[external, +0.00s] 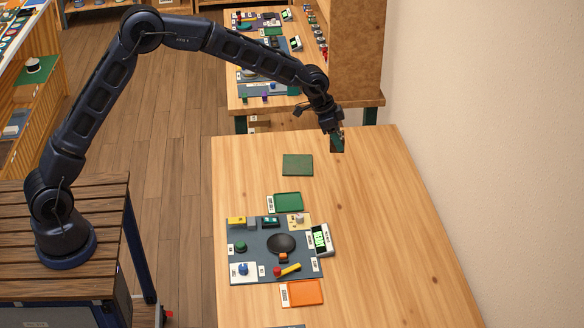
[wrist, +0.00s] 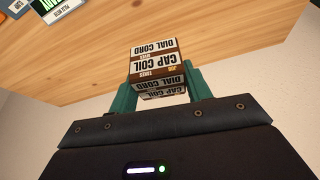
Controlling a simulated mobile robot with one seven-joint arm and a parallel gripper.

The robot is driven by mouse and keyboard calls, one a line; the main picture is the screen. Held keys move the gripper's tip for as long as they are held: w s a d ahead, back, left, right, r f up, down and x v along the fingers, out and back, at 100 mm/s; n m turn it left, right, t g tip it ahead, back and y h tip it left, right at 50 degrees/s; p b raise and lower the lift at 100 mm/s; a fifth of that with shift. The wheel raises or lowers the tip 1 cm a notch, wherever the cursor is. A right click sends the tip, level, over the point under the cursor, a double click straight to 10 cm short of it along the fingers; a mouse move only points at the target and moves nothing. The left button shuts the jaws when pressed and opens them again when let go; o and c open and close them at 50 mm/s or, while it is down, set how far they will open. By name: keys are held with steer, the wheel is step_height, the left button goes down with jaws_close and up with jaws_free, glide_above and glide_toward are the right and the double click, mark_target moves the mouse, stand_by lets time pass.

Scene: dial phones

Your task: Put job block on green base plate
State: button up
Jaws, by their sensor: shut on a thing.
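The job block (wrist: 155,62) is a brown and white block with printed labels such as "CAP COIL" and "DIAL CORD". In the wrist view it sits between the teal fingers of my gripper (wrist: 158,85), which is shut on it. In the external view my gripper (external: 337,142) hangs over the table's far part, and the block is too small to make out clearly there. The flat dark green base plate (external: 298,165) lies bare on the table, left of and nearer than my gripper in the picture. The plate is not seen in the wrist view.
A green tray (external: 288,202) lies nearer, then a grey board (external: 262,268) with several parts, a display reading "READY" (external: 321,240) and an orange tray (external: 302,292). A brown cabinet (external: 353,50) stands behind. The wooden table (external: 390,230) is clear on the right.

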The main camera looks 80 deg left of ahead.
steer(key=n, duration=0.2)
glide_above(303, 163)
steer(key=s, duration=0.2)
steer(key=shift+y, duration=0.3)
step_height(303, 163, down, 19)
steer(key=shift+d+f, duration=0.1)
steer(key=shift+d, duration=0.05)
steer(key=o, duration=1)
steer(key=shift+f, duration=0.1)
